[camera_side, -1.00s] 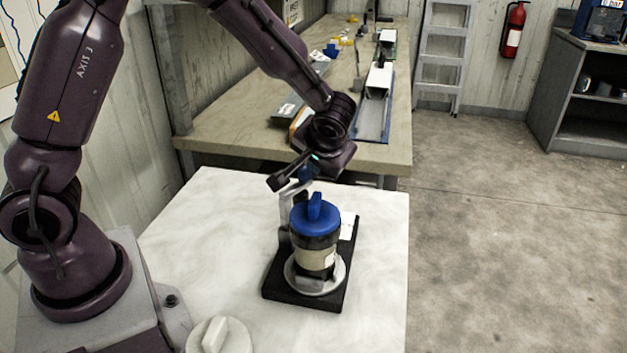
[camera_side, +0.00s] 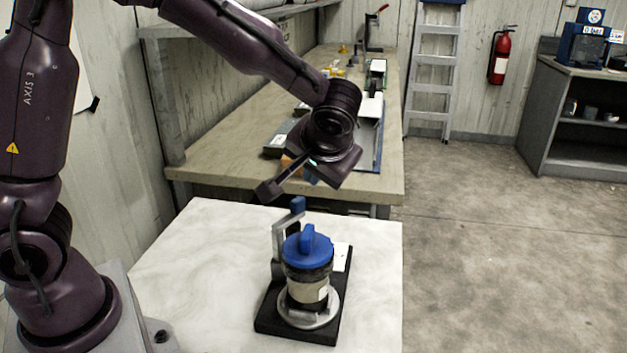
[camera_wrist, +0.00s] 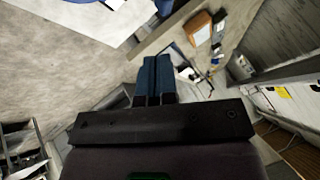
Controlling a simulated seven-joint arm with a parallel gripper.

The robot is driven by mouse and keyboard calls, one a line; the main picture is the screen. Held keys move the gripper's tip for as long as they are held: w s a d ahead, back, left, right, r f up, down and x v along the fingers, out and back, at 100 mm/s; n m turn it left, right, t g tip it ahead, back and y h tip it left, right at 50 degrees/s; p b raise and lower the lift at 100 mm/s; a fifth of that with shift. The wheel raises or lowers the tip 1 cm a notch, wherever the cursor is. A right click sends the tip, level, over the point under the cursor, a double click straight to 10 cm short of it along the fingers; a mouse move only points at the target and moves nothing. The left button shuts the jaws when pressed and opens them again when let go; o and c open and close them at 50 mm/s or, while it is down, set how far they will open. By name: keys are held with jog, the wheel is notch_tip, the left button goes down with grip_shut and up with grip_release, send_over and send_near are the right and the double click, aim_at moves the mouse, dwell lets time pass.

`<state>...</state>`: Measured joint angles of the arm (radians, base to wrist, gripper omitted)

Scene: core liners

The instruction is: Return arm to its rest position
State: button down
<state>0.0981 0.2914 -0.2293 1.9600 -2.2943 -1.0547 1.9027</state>
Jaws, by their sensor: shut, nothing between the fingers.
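My gripper (camera_side: 311,178) hangs in the air above and behind the fixture, tilted, with nothing held. In the wrist view its blue fingers (camera_wrist: 155,78) are together and empty. Below it, apart from it, a dark cylinder with a pale label (camera_side: 308,289) and a blue cap (camera_side: 307,246) stands upright on a round grey seat. The seat is on a black base plate (camera_side: 268,322). A grey metal clamp (camera_side: 280,238) with a blue handle tip (camera_side: 298,205) stands behind the cylinder.
The white marbled table (camera_side: 190,255) is mostly clear around the fixture. Behind it, a workbench (camera_side: 225,165) holds trays and small items. A ladder (camera_side: 434,70), red extinguisher (camera_side: 502,56) and grey shelf unit (camera_side: 580,120) stand farther back. The floor at right is open.

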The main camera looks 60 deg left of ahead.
jog(key=shift+s+d+r, duration=0.1)
jog(key=shift+d+r, duration=0.05)
